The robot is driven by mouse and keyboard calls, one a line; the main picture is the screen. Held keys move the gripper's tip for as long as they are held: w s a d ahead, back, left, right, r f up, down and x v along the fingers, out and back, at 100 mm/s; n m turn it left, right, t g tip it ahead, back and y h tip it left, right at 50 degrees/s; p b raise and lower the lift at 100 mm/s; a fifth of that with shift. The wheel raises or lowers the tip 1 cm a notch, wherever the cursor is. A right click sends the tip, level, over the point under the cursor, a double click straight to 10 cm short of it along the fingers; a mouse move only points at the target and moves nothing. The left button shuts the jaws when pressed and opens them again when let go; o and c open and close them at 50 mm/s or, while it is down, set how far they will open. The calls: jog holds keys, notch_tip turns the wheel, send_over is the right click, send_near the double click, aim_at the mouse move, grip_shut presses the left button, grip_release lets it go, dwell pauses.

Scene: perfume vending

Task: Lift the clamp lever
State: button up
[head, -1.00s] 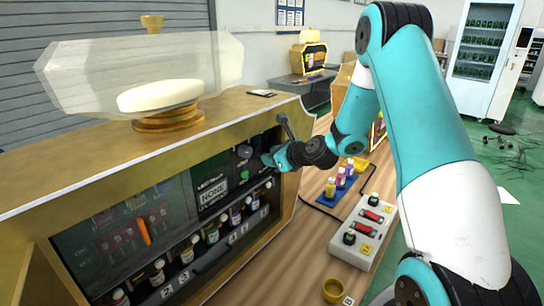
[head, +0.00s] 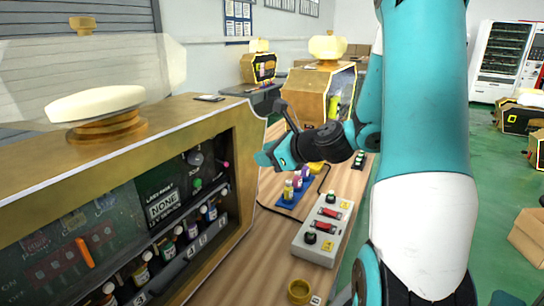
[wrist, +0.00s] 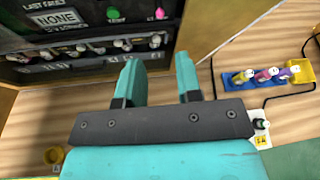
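The perfume machine's open front has a dark panel with a small pink-tipped lever (head: 226,164) at its right end. This lever may be the clamp lever, but no label confirms it. Its pink tip also shows at the top of the wrist view (wrist: 160,12). A green knob (head: 197,184) sits to its left, and in the wrist view (wrist: 113,14) too. My gripper (head: 266,156) is to the right of the machine's opening, apart from the lever. In the wrist view its teal fingers (wrist: 158,57) are spread with nothing between them.
A row of bottles (head: 192,230) stands low in the machine. On the wooden counter are a blue tray (head: 287,204) with small bottles, a grey button box (head: 314,246) and a yellow cup (head: 299,291).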

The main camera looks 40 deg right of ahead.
jog(key=shift+v, duration=0.8)
